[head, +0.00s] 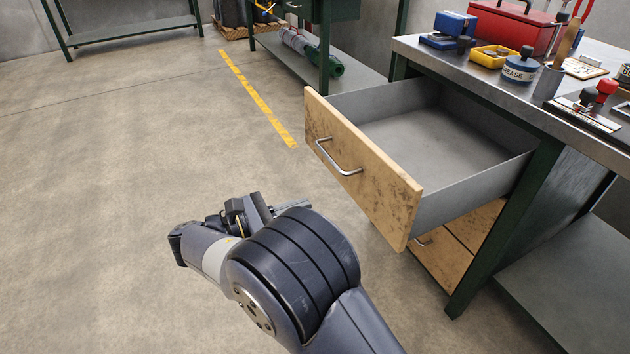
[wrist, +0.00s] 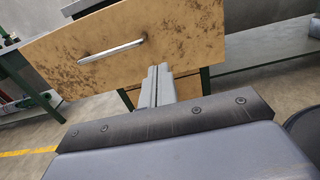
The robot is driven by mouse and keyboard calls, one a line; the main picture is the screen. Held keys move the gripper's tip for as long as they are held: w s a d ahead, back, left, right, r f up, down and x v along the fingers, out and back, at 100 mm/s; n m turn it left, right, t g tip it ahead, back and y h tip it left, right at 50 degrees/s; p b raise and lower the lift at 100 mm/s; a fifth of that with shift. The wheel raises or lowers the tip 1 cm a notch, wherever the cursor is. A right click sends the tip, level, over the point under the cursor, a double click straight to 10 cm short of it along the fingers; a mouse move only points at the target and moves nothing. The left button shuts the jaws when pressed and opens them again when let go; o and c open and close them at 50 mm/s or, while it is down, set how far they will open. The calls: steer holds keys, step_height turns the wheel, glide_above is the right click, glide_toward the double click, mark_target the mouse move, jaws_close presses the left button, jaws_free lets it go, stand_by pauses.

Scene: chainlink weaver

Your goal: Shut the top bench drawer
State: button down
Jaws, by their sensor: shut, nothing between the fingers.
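The top bench drawer (head: 362,165) is pulled far out of the bench at the right in the head view. Its wooden front has a metal bar handle (head: 338,158), and its grey tray looks empty. The drawer front also fills the upper part of the wrist view (wrist: 180,50), with the handle (wrist: 112,49) left of centre. My gripper (head: 293,206) is in front of and below the drawer front in the head view. Its fingers (wrist: 157,75) are shut and empty, pointing at the lower part of the front. I cannot tell whether they touch it.
The bench top (head: 470,68) holds a red toolbox (head: 515,25), a yellow tray (head: 493,56), a grease tin (head: 521,68) and other small things. A lower drawer (head: 440,258) is shut. A green-legged bench with a lower shelf stands behind. The floor at left is clear, with a yellow line (head: 255,97).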

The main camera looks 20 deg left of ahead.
mark_target(369, 182)
steer(key=b+x, duration=0.5)
steer(key=x, duration=0.8)
steer(key=shift+w+d, duration=0.2)
steer(key=shift+d, duration=0.15)
steer(key=shift+w+d, duration=0.1)
steer(key=shift+w+d+r, duration=0.1)
steer(key=shift+w+d, duration=0.1)
steer(key=p+x, duration=0.3)
steer(key=x, duration=0.2)
steer(key=p+x, duration=0.3)
steer(key=x, duration=0.3)
steer(key=shift+s+d+r, duration=0.1)
steer(key=shift+r, duration=0.1)
steer(key=p+x, duration=0.1)
steer(key=x, duration=0.7)
steer(key=p+x, duration=0.1)
steer(key=x, duration=0.7)
steer(key=p+x, duration=0.1)
steer(key=x, duration=0.7)
steer(key=shift+f, duration=0.4)
steer(key=shift+d+r, duration=0.15)
steer(key=shift+r, duration=0.05)
steer(key=shift+r, duration=0.15)
